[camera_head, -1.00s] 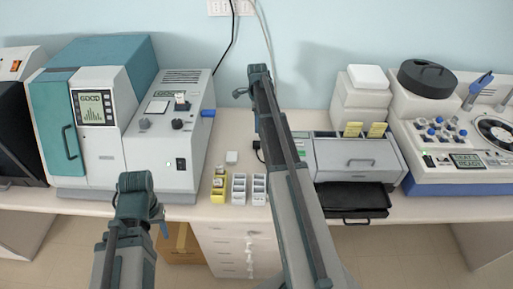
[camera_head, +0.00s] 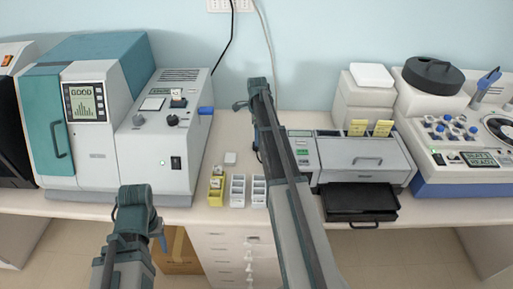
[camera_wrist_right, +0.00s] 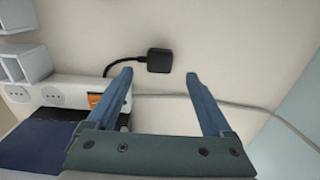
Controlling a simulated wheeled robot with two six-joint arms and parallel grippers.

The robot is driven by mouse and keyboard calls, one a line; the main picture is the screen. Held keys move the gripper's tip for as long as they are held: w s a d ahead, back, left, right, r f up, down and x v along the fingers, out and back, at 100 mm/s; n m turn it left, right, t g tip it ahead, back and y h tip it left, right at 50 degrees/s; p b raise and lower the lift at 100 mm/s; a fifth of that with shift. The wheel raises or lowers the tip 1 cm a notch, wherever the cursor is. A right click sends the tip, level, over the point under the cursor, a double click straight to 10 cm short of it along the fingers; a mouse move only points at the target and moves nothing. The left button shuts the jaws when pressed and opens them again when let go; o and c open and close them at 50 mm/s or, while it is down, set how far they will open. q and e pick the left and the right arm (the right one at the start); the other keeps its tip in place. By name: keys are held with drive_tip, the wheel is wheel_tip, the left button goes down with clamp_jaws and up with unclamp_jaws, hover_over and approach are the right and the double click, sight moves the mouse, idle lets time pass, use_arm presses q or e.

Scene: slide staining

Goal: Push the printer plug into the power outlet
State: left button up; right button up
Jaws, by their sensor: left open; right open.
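In the right wrist view a black plug (camera_wrist_right: 160,61) lies on the pale counter with its black cord running left. My right gripper (camera_wrist_right: 160,82) is open and empty, its two blue fingers pointing toward the plug, which shows just beyond and between the tips. A white power strip (camera_wrist_right: 60,96) with round sockets and an orange switch is at the left of that view. The grey printer (camera_head: 362,160) with a black tray is right of my right arm in the head view. My left gripper (camera_head: 162,240) hangs low in front of the counter, open, mostly hidden by its arm.
A white cable (camera_wrist_right: 235,104) crosses behind the right fingers. A teal and white machine (camera_head: 100,120) stands left, and a round-lidded machine (camera_head: 450,130) right. Small yellow and white racks (camera_head: 237,190) sit near the counter's front edge. A wall socket (camera_head: 230,5) is at the top.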

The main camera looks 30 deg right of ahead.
wheel_tip(320, 180, down, 5)
drive_tip(key=b, duration=0.4)
drive_tip(key=shift+a+b, duration=0.15)
drive_tip(key=shift+b, duration=0.15)
drive_tip(key=shift+c, duration=0.2)
clamp_jaws()
drive_tip(key=shift+r, duration=0.15)
wheel_tip(320, 180, up, 10)
drive_tip(key=p, duration=1)
